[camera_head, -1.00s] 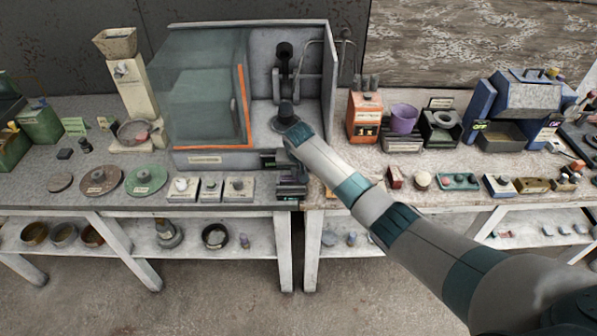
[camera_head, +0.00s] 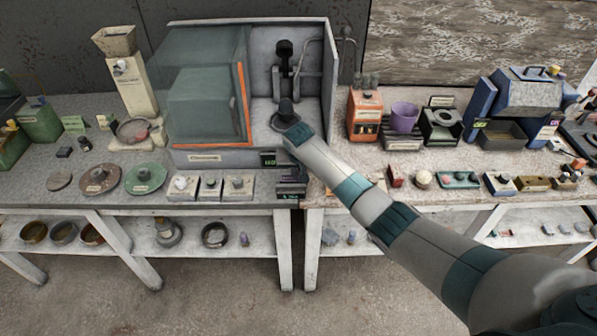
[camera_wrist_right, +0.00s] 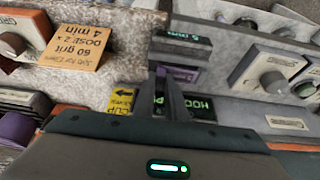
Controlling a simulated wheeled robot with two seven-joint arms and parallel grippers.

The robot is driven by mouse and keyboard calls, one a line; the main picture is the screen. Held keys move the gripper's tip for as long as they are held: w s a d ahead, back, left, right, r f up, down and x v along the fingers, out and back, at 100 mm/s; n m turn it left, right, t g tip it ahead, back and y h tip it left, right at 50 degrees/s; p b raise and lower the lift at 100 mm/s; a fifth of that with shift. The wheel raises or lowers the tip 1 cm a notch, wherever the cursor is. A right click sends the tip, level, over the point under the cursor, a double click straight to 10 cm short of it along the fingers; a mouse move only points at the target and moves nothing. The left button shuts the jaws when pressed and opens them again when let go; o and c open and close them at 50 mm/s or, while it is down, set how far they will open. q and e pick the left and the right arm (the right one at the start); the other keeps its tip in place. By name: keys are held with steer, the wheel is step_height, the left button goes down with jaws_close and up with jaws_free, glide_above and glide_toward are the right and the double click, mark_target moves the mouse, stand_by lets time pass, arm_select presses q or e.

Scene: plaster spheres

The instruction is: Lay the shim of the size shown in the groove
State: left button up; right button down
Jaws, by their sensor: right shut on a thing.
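A dark block (camera_wrist_right: 190,52) with a green display that reads 5 mm stands ahead of my right gripper (camera_wrist_right: 166,74) in the right wrist view. The block also shows at the front edge of the bench in the head view (camera_head: 291,189). My right gripper is shut, and a purple piece, seemingly the shim (camera_wrist_right: 182,73), shows at its fingertips against the block. I cannot tell whether the shim lies in the groove; the groove is not clear. In the head view my right wrist is above the block and its fingers are hard to make out. My left gripper is not in view.
The glass hood (camera_head: 205,95) with an orange edge stands behind and left of the block. Its HOOD display (camera_head: 268,158) is close to the gripper. Small knob boxes (camera_head: 238,187) stand left. An orange machine (camera_head: 365,115) and purple cup (camera_head: 404,117) stand right.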

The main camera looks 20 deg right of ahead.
steer(key=shift+f+b, duration=0.35)
steer(key=shift+f, duration=0.4)
steer(key=c, duration=1.7)
jaws_free()
steer(key=shift+r, duration=0.1)
steer(key=shift+r+p, duration=1.1)
steer(key=shift+p, duration=0.15)
steer(key=shift+r, duration=0.8)
